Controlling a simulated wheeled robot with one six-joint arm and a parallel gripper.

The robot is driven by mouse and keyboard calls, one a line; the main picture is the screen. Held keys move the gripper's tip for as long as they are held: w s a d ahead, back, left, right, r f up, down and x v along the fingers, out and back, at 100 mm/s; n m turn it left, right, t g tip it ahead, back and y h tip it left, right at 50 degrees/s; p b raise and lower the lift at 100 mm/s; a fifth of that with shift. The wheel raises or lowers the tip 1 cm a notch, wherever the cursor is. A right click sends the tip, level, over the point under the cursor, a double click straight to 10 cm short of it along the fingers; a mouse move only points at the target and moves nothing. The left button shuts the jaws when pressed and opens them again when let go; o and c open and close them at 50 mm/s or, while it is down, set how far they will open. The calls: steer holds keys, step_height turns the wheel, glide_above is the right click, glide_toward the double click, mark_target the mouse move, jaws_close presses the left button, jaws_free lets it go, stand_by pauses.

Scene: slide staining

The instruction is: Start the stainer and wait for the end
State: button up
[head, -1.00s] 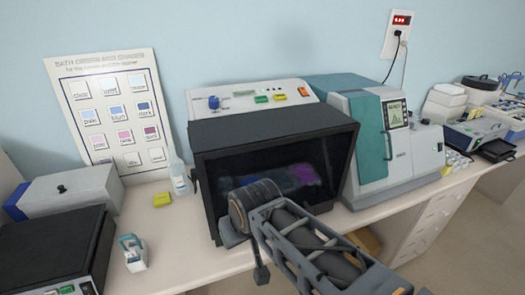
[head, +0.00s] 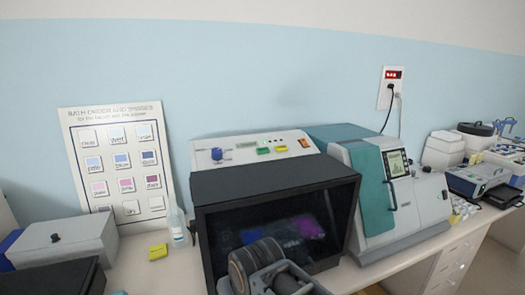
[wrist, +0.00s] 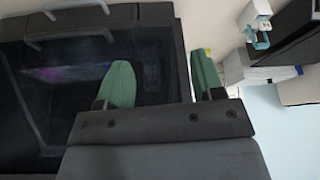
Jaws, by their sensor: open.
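A machine with a dark front window (head: 275,225) stands at the middle of the bench. Purple and blue patches show faintly behind the glass. Its sloped white top panel (head: 240,148) carries a blue knob (head: 217,155), a green button (head: 263,151), a yellow button (head: 282,148) and an orange switch (head: 304,143). To its right is a teal and white machine (head: 375,190) with a small lit screen (head: 397,163). My gripper (wrist: 162,80) is open and empty, its green fingers by a dark glassy front (wrist: 60,90) in the wrist view. The head view hides the fingers.
A chart of coloured squares (head: 118,160) leans on the wall. A clear bottle (head: 177,226), a yellow block (head: 158,251) and a grey box (head: 65,245) stand on the left. A wall socket with a red display (head: 392,88) is above the teal machine.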

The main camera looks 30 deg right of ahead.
jaws_close()
stand_by(0.3)
stand_by(1.2)
